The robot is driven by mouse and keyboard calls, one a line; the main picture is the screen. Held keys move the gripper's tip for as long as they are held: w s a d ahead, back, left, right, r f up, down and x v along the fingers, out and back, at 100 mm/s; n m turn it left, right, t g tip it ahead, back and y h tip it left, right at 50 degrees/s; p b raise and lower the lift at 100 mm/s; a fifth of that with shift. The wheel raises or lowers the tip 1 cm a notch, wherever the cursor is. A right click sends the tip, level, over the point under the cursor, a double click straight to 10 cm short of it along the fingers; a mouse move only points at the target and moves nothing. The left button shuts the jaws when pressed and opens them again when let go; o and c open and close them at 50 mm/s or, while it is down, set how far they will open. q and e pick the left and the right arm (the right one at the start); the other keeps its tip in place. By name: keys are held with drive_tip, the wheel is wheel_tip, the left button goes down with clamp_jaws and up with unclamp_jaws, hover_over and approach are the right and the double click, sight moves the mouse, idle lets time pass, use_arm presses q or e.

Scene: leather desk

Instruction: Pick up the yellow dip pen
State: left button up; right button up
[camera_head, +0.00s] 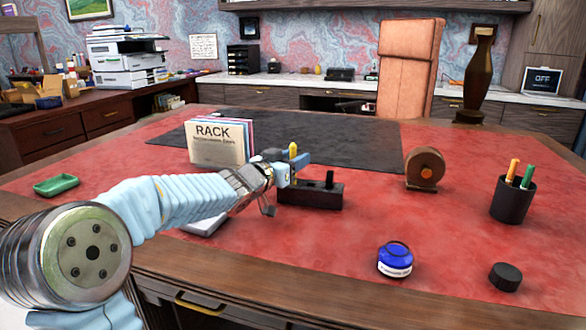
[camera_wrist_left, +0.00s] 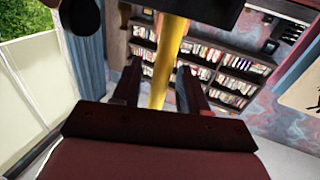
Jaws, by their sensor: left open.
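The yellow dip pen (camera_head: 293,150) shows its upper end above the blue end of my left gripper (camera_head: 288,170) in the head view. A black stand (camera_head: 320,196) with a short dark post sits on the desk just below and right of the gripper, and the gripper hides part of it. In the left wrist view the yellow shaft (camera_wrist_left: 167,50) runs between the two dark, spread fingers of the left gripper (camera_wrist_left: 157,80). The left gripper is open around the pen; contact cannot be told. My right gripper is not in view.
A file rack (camera_head: 217,148) stands behind the forearm. A round wooden item (camera_head: 425,168), a pen cup (camera_head: 512,201), a blue ink bottle (camera_head: 395,260) and a black round lid (camera_head: 505,277) are to the right. A green dish (camera_head: 56,185) lies left.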

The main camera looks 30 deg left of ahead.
use_arm(q)
clamp_jaws()
drive_tip(key=shift+r, duration=0.1)
